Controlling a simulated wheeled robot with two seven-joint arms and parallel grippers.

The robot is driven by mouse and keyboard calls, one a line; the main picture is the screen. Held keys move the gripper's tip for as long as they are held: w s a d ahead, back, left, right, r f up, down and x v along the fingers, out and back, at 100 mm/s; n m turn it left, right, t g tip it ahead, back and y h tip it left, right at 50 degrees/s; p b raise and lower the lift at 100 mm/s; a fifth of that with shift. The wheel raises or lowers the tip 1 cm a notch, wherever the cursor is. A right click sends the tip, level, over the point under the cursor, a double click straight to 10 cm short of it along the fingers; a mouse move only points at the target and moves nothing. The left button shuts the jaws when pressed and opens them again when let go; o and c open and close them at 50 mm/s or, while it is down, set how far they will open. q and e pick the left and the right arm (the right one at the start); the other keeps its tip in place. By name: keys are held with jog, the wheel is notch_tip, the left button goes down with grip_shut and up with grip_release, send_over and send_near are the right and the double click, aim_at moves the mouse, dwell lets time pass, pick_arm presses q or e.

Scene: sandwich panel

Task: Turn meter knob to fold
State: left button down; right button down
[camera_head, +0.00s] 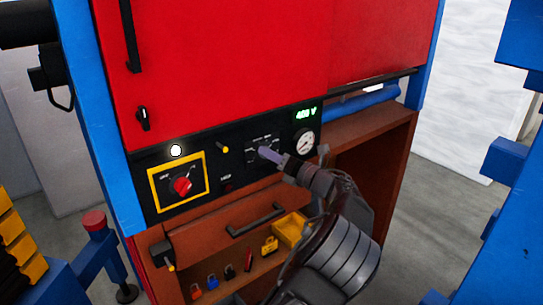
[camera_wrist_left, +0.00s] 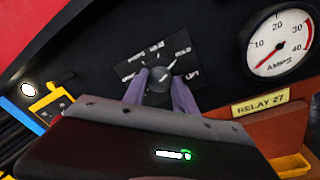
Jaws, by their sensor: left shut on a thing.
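The meter knob (camera_wrist_left: 159,80) is a small dark round knob on a black plate with white labels around it, too blurred to read surely. In the left wrist view a pale mark at the knob points toward the upper right. My left gripper (camera_wrist_left: 160,90) has one purple-grey finger on each side of the knob and is shut on it. In the head view my left gripper (camera_head: 268,153) reaches the black control panel (camera_head: 228,134) from the lower right, and its fingers hide most of the knob.
A green display (camera_head: 306,113) reads about 400 V, above a round amps gauge (camera_head: 304,142). Below are a black drawer handle (camera_head: 256,220), several padlocks and a yellow bin (camera_head: 290,229).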

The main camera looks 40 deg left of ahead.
pick_arm(q)
jog(key=c, duration=1)
grip_release()
jog(key=s+d+b, duration=0.1)
jog(key=d+b, duration=0.1)
jog(key=d, duration=0.5)
jog(key=shift+s+d, duration=0.25)
jog(key=shift+d, duration=0.05)
